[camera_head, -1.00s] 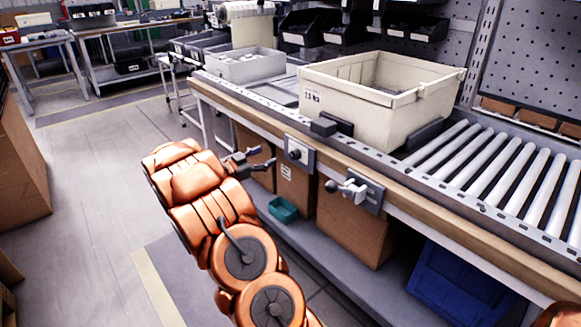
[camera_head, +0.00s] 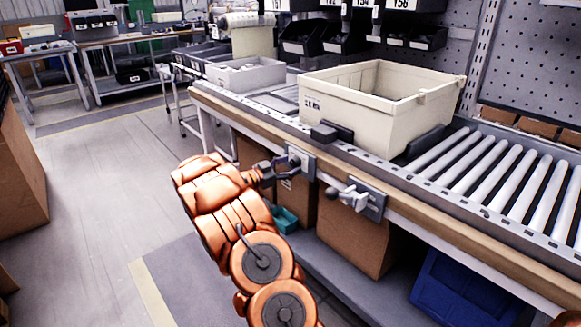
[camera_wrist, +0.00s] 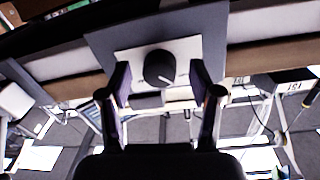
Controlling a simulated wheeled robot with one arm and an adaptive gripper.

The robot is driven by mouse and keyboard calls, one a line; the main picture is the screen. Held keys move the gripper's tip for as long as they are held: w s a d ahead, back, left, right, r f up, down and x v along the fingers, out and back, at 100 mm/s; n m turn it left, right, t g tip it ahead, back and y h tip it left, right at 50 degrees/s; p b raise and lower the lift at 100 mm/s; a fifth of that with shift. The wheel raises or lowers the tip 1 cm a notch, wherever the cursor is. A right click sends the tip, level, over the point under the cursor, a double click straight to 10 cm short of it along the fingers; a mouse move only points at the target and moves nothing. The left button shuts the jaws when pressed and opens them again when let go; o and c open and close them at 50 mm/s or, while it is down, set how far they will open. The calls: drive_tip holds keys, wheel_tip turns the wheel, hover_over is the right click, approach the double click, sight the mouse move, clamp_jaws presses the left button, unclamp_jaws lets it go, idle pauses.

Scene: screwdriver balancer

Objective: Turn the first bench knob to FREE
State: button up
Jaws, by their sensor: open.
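The first bench knob (camera_wrist: 159,68) is a round dark knob with a light pointer line on a pale plate (camera_wrist: 128,62), fixed to a grey backing on the bench's front rail. In the wrist view it sits between and a little beyond the two fingertips of my gripper (camera_wrist: 162,85). The fingers are open, one on each side, and I cannot tell whether they touch it. In the head view my gripper (camera_head: 281,168) reaches the knob's plate (camera_head: 301,162) and mostly hides the knob. The pointer line slants toward the lower right in the wrist view.
A second fixture with a pale lever (camera_head: 352,198) is on the rail to the right. A cream bin (camera_head: 345,110) stands on the conveyor above, with rollers (camera_head: 500,175) to its right. Cardboard boxes (camera_head: 345,240) and a teal tray (camera_head: 286,220) sit below.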

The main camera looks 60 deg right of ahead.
drive_tip(key=shift+s+d, duration=0.2)
drive_tip(key=shift+d, duration=0.25)
drive_tip(key=c, duration=1.1)
drive_tip(key=shift+c, duration=0.2)
